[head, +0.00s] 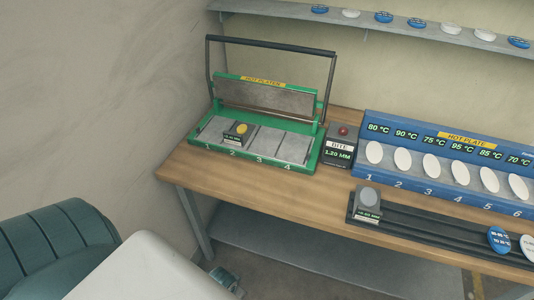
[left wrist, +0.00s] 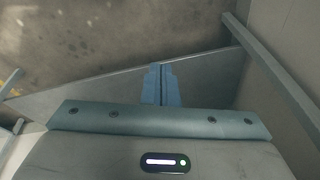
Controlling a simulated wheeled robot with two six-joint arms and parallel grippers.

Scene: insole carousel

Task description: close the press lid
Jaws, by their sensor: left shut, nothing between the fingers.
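The green press (head: 262,125) stands at the left end of the wooden bench in the head view. Its lid (head: 265,99) is raised and tilted back, with a grey plate on its underside. A dark bar handle (head: 270,45) rises above the lid on two side arms. The press bed has several numbered grey plates, and a small block with a yellow disc (head: 241,128) sits at plate 2. My left gripper (left wrist: 161,84) shows in the left wrist view, shut and empty, away from the press. My right gripper is not in view.
A grey box with a red button (head: 343,131) stands right of the press. A blue hot-plate rack (head: 440,127) with white ovals is further right, behind a dark rail (head: 440,236). A wall shelf (head: 420,33) hangs above. A bench shelf (head: 300,250) lies below.

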